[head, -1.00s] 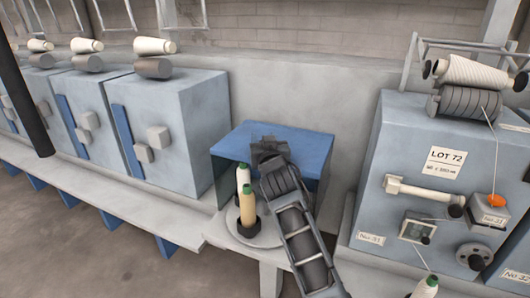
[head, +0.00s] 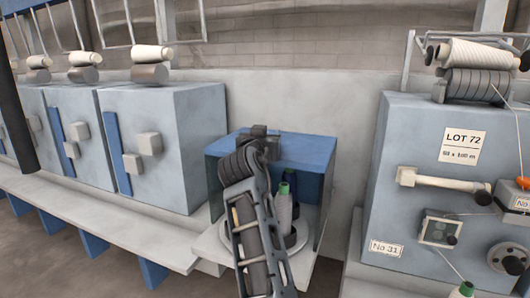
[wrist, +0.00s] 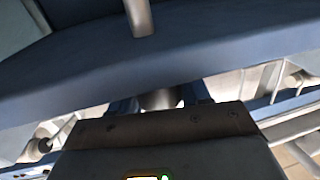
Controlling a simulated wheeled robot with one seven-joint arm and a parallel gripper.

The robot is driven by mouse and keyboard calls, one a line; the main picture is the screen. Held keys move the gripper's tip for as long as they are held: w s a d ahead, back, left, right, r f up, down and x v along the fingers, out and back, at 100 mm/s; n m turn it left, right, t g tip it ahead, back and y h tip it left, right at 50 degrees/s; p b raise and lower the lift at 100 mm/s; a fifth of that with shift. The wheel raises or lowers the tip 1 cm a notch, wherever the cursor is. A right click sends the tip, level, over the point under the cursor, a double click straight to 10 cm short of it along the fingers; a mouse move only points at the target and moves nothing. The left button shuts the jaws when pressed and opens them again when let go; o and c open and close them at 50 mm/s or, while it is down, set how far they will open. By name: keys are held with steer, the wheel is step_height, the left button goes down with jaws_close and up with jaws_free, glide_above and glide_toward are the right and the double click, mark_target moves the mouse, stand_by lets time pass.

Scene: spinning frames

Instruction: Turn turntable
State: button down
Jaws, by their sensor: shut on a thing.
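The turntable (head: 305,247) is a pale round plate under a blue hood (head: 305,148), on a light ledge. A yellowish cone (head: 238,217) shows partly through my arm. My arm crosses in front and reaches up to the hood; in the head view its fingers are hidden. In the wrist view my gripper (wrist: 160,104) is shut on a grey round piece (wrist: 160,98), mostly hidden by the gripper body. A broad blue band crosses above it.
A blue-grey machine (head: 435,180) with a LOT 72 label and projecting knobs stands close on the right. Several blue-grey cabinets (head: 160,150) stand on the left, with a gap before the hood. The floor at lower left is clear.

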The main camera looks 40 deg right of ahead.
steer(key=shift+s+d+f+m+g+h+b, duration=0.15)
steer(key=shift+m+g+h+b, duration=0.4)
steer(key=shift+b, duration=0.7)
steer(key=shift+a+f+m+g+h+b, duration=0.1)
steer(key=shift+m+g+h+b, duration=0.15)
steer(key=shift+m+g+b, duration=0.65)
steer(key=m+g+b, duration=0.1)
steer(key=g+b, duration=0.1)
steer(key=m+g+h+b, duration=0.1)
steer(key=g+b, duration=0.1)
steer(key=shift+s+d+r+g, duration=0.1)
steer(key=shift+s+d+g, duration=0.05)
steer(key=shift+s+g, duration=0.1)
steer(key=shift+s+r+m+g+b, duration=0.15)
steer(key=shift+m+g+b, duration=0.15)
steer(key=shift+m+g, duration=0.85)
steer(key=shift+s+m+g+b, duration=0.1)
steer(key=shift+m+g+b, duration=0.2)
steer(key=shift+m+g, duration=0.85)
steer(key=shift+s+m+g+y, duration=0.15)
steer(key=shift+m+g+y, duration=0.25)
steer(key=shift+g, duration=1.5)
steer(key=shift+m+g, duration=0.45)
steer(key=shift+g, duration=0.15)
steer(key=c, duration=0.6)
jaws_free()
steer(key=shift+p+v, duration=0.9)
steer(key=shift+v, duration=2.7)
steer(key=shift+a, duration=0.4)
